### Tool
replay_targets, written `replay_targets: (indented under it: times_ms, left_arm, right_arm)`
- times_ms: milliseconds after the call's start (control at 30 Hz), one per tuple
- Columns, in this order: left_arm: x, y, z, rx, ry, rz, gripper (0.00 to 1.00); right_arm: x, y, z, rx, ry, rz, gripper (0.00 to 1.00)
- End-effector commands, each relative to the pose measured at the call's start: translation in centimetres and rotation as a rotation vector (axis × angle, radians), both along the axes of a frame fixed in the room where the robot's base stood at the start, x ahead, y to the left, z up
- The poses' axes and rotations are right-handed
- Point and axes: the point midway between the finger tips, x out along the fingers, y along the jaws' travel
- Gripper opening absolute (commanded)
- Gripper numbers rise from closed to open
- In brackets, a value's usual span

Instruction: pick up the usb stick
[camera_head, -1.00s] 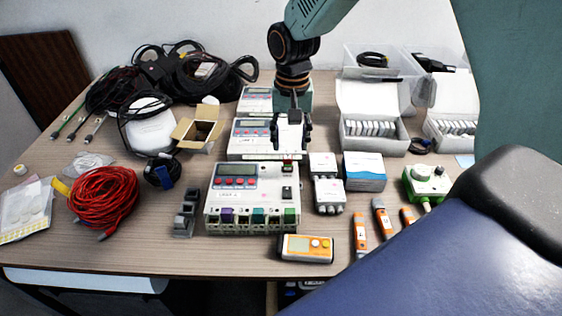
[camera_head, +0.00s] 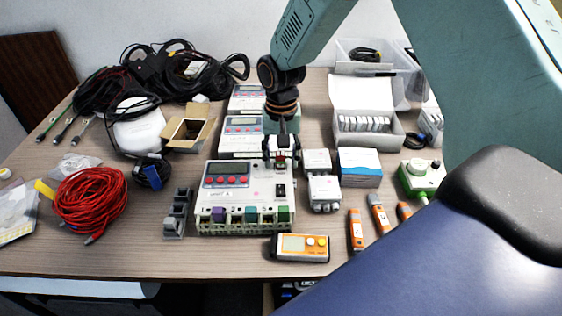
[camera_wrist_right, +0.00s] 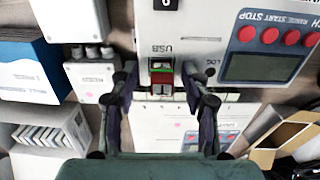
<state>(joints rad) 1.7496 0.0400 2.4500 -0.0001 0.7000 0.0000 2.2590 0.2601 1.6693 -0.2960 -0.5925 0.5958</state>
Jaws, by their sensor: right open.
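The usb stick (camera_wrist_right: 161,88) is a small piece with red and green parts in the right wrist view. It sits at the edge of the front logger box (camera_wrist_right: 215,20), by the printed "USB" label. In the head view the front logger box (camera_head: 226,196) is white with a grey display and red buttons. My right gripper (camera_wrist_right: 162,80) is open, with one finger on each side of the stick and a gap to each. In the head view my right gripper (camera_head: 281,158) points down over the box's back right edge. My left gripper is not in view.
Two more logger boxes stand behind the front one. Small white boxes (camera_head: 323,190) and a blue-white box (camera_head: 359,167) stand close on the right. An orange-grey handheld meter (camera_head: 300,247) lies in front. Red cable (camera_head: 90,203) is coiled at left.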

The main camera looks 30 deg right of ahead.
Motion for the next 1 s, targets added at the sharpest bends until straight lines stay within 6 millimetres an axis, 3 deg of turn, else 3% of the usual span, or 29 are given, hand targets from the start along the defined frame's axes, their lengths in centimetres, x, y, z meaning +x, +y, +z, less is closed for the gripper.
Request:
replay_targets:
  times_ms: [67, 567, 833, 1000]
  left_arm:
    - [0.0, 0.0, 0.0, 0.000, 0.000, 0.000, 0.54]
    - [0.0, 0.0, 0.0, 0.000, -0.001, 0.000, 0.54]
    - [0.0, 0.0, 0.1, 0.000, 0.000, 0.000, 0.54]
    - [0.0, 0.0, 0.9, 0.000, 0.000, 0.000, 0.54]
  right_arm:
    - [0.1, 0.0, 0.0, -0.001, 0.001, 0.001, 0.46]
    - [0.1, 0.0, 0.0, 0.000, 0.001, 0.000, 0.04]
    - [0.1, 0.0, 0.4, -0.001, -0.001, 0.000, 0.03]
    - [0.2, 0.0, 3.0, 0.000, -0.004, 0.000, 0.03]
